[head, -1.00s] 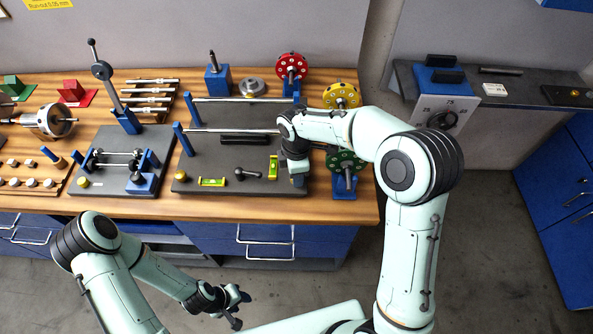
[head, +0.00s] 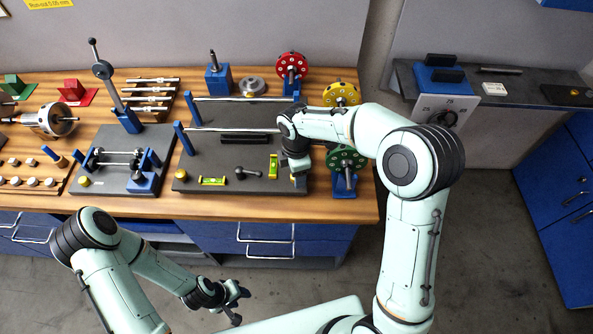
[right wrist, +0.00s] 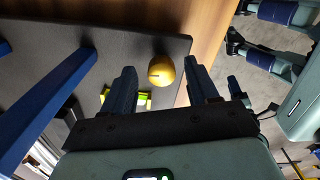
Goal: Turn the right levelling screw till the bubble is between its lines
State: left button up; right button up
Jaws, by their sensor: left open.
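The dark balancing base plate (head: 225,160) lies on the bench with two yellow-green levels, one along its front edge (head: 212,181) and one near its right side (head: 273,166). The bubbles are too small to read. The brass right levelling screw (right wrist: 161,70) is at the plate's corner in the right wrist view. My right gripper (right wrist: 163,86) is open there, its fingers on either side of the knob with gaps; I cannot tell its height above it. In the head view my right gripper (head: 298,170) is over the plate's front right corner. My left gripper (head: 236,304) is open and empty, in front of the bench.
A brass left screw (head: 181,174) sits at the plate's front left. A small black lever (head: 247,173) lies between the levels. The green disc stand (head: 346,165) is close to the right of my right gripper. Another fixture (head: 110,175) stands left.

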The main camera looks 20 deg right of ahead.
jog(key=shift+r, duration=0.1)
notch_tip(320, 180, up, 13)
dwell(0.6)
dwell(0.3)
